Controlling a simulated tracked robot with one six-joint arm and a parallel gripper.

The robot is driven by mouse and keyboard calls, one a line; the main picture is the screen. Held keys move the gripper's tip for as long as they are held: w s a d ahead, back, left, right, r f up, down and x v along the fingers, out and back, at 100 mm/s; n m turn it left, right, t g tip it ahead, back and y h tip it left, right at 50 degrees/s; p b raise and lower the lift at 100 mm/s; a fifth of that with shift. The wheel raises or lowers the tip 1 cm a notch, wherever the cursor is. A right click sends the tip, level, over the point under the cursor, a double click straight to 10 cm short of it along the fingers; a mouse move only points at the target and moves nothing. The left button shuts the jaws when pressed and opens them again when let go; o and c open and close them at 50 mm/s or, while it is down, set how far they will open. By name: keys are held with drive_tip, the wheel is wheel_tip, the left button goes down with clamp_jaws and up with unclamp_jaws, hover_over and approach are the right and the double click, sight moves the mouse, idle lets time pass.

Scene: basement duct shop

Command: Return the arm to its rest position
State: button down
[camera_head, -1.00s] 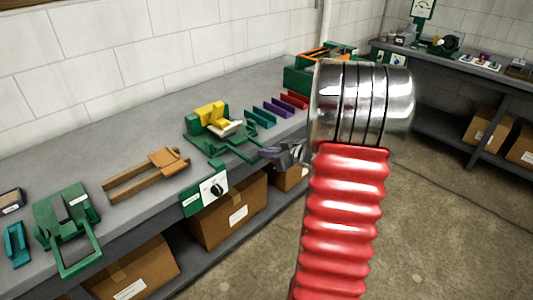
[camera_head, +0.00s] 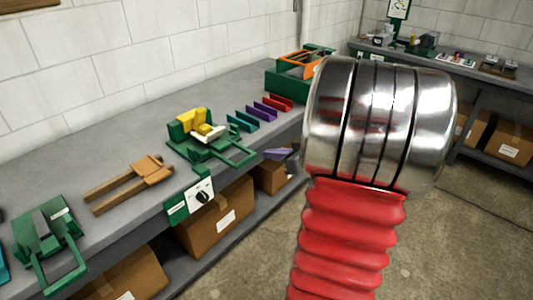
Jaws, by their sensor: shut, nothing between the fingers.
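My arm, a red ribbed sleeve with a shiny metal joint, fills the right middle of the view. My gripper (camera_head: 283,154) shows only in part, as a small grey-purple tip left of the metal joint, in front of the bench edge. It is shut and appears empty. The rest of it is hidden behind my arm. It is apart from the green fixture with yellow blocks (camera_head: 205,135) on the bench (camera_head: 95,150).
A wooden fork-shaped piece (camera_head: 130,183) and a green clamp frame (camera_head: 48,240) lie on the bench. Teal, purple and red channels stand further back near a green box (camera_head: 290,82). A dial panel (camera_head: 190,200) hangs at the front edge. Cardboard boxes (camera_head: 215,218) sit below.

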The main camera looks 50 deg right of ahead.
idle(0.7)
drive_tip(key=s+d+f+m+g+h, duration=0.35)
drive_tip(key=s+d+g+h, duration=0.25)
drive_tip(key=s+d+h, duration=0.4)
drive_tip(key=a+r+n+y, duration=0.1)
drive_tip(key=a+r+y, duration=0.2)
drive_tip(key=a, duration=1.2)
drive_tip(key=s+a+r+n+g+y, duration=0.1)
drive_tip(key=a+r+y, duration=0.1)
drive_tip(key=a, duration=1.4)
drive_tip(key=s+a+r+n+y, duration=0.1)
drive_tip(key=a+r+y, duration=0.2)
drive_tip(key=a, duration=1.3)
drive_tip(key=shift+r+y, duration=0.35)
drive_tip(key=shift+y, duration=0.45)
